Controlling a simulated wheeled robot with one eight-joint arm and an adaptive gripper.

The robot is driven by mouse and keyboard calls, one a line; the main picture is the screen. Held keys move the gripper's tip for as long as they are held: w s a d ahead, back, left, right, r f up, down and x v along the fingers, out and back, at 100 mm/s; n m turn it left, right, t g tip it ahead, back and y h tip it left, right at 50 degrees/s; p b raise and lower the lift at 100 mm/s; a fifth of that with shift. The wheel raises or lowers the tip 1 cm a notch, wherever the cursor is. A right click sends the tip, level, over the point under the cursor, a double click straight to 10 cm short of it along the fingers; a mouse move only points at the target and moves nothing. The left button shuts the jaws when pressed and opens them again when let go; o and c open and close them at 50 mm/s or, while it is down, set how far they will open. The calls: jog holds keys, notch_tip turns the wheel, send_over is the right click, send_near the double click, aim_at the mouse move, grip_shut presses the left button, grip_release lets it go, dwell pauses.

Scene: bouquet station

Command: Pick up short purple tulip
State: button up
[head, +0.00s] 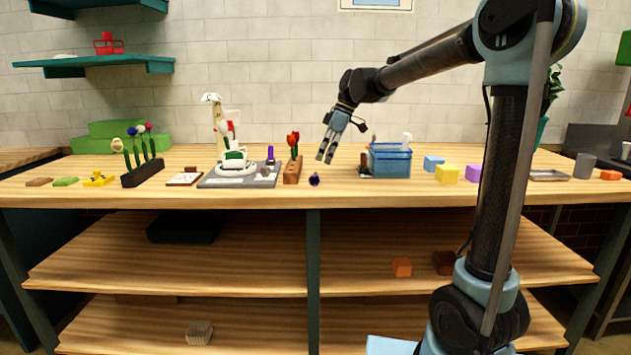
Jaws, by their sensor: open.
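A small dark purple thing (314,180) lies at the front edge of the wooden table, below my gripper in the picture. It looks like a flower head seen end-on, but it is too small to be sure it is the short purple tulip. Another small purple thing (270,154) stands upright at the right of a grey tray (215,182); its shape is unclear. My gripper (326,159) is open and empty, fingers pointing down, above the table. It is up and slightly right of the dark purple thing, apart from it in the picture.
A wooden block (292,172) with red tulips stands left of my gripper. A blue bin (391,163) stands to its right, with blue, yellow and purple blocks beyond. A black holder (143,174) with several flowers is at the left.

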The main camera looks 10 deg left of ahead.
aim_at(315, 176)
jog(key=shift+x, duration=2.75)
jog(key=shift+a, duration=0.1)
jog(key=shift+c, duration=0.6)
jog(key=c, duration=0.7)
jog(key=shift+r, duration=0.1)
